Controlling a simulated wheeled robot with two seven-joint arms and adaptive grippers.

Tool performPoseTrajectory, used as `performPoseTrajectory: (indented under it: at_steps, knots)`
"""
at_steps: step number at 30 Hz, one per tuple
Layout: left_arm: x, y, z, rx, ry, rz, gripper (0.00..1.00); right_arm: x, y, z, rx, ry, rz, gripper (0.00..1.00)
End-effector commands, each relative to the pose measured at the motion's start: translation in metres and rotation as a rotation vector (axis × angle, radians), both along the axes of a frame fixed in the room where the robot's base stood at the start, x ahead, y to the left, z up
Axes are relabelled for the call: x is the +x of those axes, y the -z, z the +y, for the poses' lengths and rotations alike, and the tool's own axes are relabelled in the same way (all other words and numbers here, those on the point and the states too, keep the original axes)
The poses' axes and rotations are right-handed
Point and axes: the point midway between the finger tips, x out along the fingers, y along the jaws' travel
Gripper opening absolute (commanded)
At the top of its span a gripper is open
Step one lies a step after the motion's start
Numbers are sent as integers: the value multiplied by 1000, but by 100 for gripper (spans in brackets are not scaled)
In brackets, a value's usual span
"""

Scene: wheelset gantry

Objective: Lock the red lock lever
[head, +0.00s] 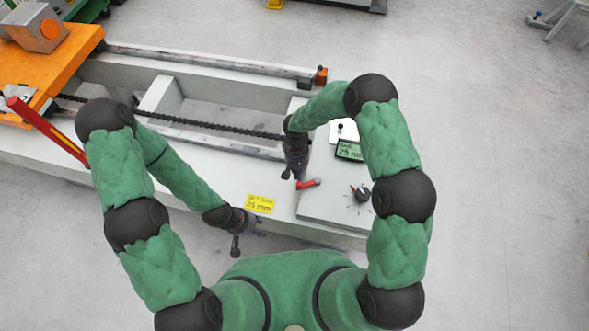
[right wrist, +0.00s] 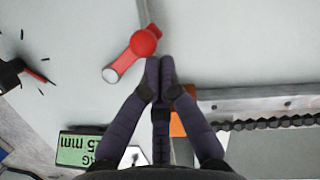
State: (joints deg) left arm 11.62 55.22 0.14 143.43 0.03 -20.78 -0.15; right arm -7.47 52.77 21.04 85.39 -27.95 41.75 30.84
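The red lock lever (head: 309,183) is a small red handle on the light grey bed, close to the seam before the raised plate at its right end. In the right wrist view the lever (right wrist: 142,43) has a round red hub and a short arm with a pale tip pointing down-left. My right gripper (head: 291,174) is just beside it in the head view. In the right wrist view its fingertips (right wrist: 160,62) are together, close to the hub, with nothing visible between them; contact is unclear. My left gripper (head: 240,243) hangs by the bed's front edge, fingers too small to judge.
A long red bar (head: 45,130) leans by an orange carriage (head: 55,65) at left. A dark screw (head: 210,122) runs along the bed.

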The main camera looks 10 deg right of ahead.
Motion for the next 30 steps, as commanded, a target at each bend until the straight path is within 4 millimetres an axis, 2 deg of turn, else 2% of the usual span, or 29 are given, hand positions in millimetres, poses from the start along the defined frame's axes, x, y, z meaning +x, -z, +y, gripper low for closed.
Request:
performPoseTrajectory:
  at_steps: [18, 30]
  knots:
    - [0, -1, 0, 0, 0, 0, 40, -43, 0, -5, -1, -578, 2, 0]
    - [0, 2, 0, 0, 0, 0, 40, -59, 0, -15, 0, -837, 1, 0]
